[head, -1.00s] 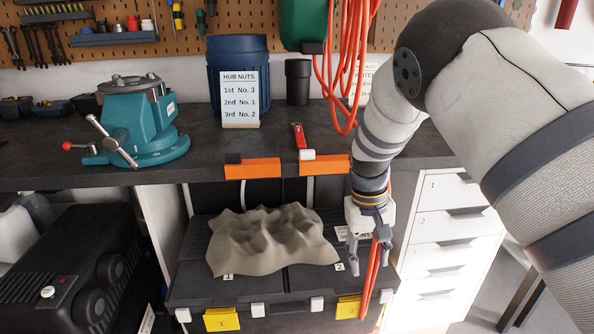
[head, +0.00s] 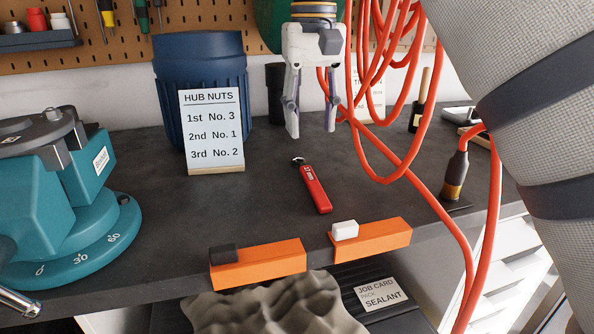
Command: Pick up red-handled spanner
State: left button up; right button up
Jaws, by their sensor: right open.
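The red-handled spanner (head: 313,188) lies flat on the dark workbench, its metal head pointing to the back and its red handle toward the front edge. My right gripper (head: 312,133) points down above the bench, open and empty. In the picture its fingertips are just above the spanner's head, apart from it. My left gripper is not in view.
A blue bin (head: 203,88) with a hub nuts card (head: 211,130) stands behind left. A teal vise (head: 65,195) is at left. Orange hose loops (head: 385,120) hang close on the right. Orange blocks (head: 258,265) line the front edge.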

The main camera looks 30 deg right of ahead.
aim_at(312, 179)
jog(key=f, duration=0.3)
jog(key=s+f, duration=0.1)
jog(key=f, duration=0.5)
jog(key=shift+s+a+p, duration=0.1)
jog(key=shift+s+p, duration=0.05)
jog(key=shift+p, duration=0.2)
jog(key=shift+f, duration=0.4)
grip_shut()
